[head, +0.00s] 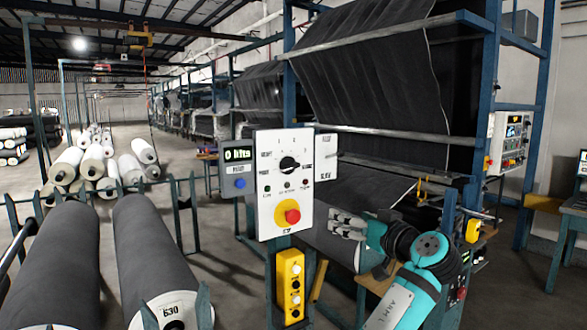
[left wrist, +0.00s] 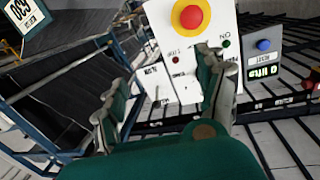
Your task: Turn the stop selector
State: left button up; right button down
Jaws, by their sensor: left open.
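A white control panel (head: 268,200) stands upright on a post in the head view. Its black rotary selector knob (head: 290,164) is in the upper middle, with printed labels around it. Below it is a red mushroom button (head: 292,215) on a yellow ring. My left gripper (head: 338,224) is to the right of the panel, level with the red button and apart from the knob. In the left wrist view its fingers (left wrist: 160,92) are spread and empty. The panel appears upside down there, with the red button (left wrist: 190,16) at the top; the knob is out of frame. My right gripper is not in view.
A small grey display box (head: 238,170) with a blue button adjoins the panel's left side. A yellow button box (head: 291,286) is below it. Large grey rolls (head: 50,270) lie at the lower left. A blue-framed fabric machine (head: 390,135) stands behind.

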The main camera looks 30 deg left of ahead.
pick_arm(q)
jog(key=s+r+n+g+y, duration=0.2)
jog(key=s+r+n, duration=0.35)
jog(key=r, duration=0.45)
jog(key=p, duration=0.8)
send_near(292, 167)
jog(key=shift+m, duration=0.45)
jog(key=x, duration=0.8)
jog(key=shift+w+a+r, duration=0.15)
jog(key=shift+w+a, duration=0.05)
jog(key=shift+a, duration=0.15)
jog(key=shift+w+a, duration=0.2)
jog(key=shift+a, duration=0.3)
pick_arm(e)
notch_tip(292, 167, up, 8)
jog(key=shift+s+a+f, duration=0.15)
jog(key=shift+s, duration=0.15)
pick_arm(q)
jog(key=c, duration=1.2)
jog(key=shift+o, duration=0.2)
